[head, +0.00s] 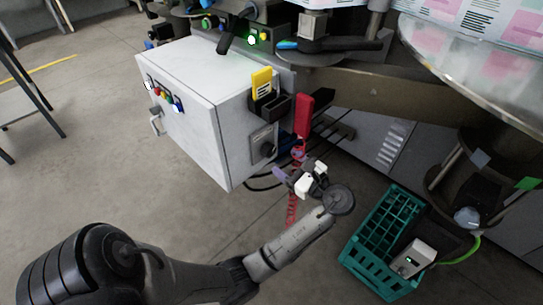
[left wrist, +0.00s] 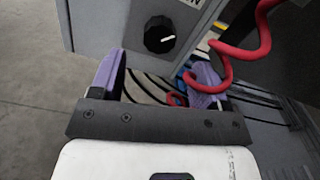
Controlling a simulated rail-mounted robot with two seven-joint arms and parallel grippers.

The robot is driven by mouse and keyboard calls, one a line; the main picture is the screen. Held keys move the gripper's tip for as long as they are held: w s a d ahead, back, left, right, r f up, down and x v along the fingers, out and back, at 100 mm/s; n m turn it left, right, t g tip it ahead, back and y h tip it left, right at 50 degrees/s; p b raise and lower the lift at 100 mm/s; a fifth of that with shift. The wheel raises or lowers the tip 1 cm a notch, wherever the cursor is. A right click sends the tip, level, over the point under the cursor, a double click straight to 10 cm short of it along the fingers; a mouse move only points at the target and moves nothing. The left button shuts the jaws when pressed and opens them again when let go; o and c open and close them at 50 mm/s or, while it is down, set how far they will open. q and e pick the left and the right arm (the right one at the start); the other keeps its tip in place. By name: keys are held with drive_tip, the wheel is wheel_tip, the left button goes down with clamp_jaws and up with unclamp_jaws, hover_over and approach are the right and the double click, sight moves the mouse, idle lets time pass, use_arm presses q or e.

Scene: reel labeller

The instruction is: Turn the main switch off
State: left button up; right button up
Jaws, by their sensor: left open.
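The main switch is a black rotary knob (head: 267,149) on a grey plate on the side of the white cabinet (head: 205,110). In the left wrist view the knob (left wrist: 160,35) shows a white pointer mark aimed right and slightly up. My left gripper (head: 298,170) is in front of and to the right of the knob in the head view, apart from it. Its purple fingers (left wrist: 158,78) are spread in the left wrist view, with the knob beyond and above them. Nothing is held between them. My right gripper is not in view.
A red coiled cable (left wrist: 228,72) hangs close beside the fingers, below a red handheld device (head: 304,116). A black holder with a yellow item (head: 262,84) sits above the switch. A green crate (head: 352,253) stands on the floor at right.

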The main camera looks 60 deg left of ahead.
sight(272, 152)
use_arm(q)
drive_tip(key=b+x, duration=0.2)
drive_tip(key=x, duration=0.4)
drive_tip(key=shift+f, duration=0.1)
drive_tip(key=shift+s+a+b, duration=0.1)
drive_tip(key=shift+a+b, duration=0.2)
drive_tip(key=shift+b, duration=0.1)
